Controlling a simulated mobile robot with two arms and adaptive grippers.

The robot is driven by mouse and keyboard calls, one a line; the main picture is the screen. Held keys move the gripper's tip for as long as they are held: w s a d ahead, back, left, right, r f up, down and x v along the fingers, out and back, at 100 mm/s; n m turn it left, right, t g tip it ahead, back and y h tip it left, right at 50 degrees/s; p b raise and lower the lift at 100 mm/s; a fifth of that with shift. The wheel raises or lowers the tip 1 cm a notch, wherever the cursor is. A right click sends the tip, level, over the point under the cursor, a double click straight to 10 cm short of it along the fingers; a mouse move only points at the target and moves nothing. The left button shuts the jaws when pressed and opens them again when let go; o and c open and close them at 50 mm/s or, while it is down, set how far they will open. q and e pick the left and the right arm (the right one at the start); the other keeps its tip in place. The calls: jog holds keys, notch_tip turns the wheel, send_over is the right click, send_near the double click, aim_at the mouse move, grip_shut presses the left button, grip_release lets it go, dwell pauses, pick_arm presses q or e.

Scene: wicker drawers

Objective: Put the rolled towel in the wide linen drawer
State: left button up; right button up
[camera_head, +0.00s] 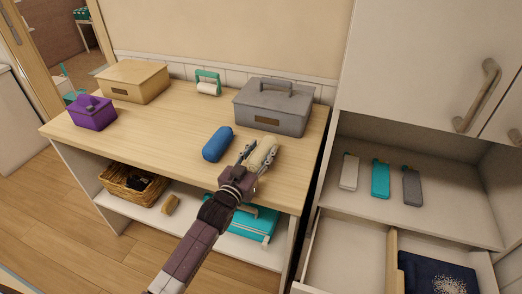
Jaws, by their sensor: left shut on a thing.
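My left gripper (258,157) is shut on a cream rolled towel (263,149) at the front right of the wooden tabletop. I cannot tell whether the towel still touches the top. A blue roll (217,144) lies on the tabletop just left of the gripper. An open drawer (345,262) shows at the bottom right, below the cabinet niche. A wooden divider (391,262) splits it; the left part looks empty and the right part holds a dark navy speckled cloth (436,276). The drawer's front is cut off by the frame. My right gripper is not in view.
A wicker basket (133,184) and teal case (250,222) sit below.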

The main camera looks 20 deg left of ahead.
pick_arm(q)
jog(key=shift+f, duration=0.15)
jog(key=shift+f, duration=0.15)
jog(key=o, duration=1.2)
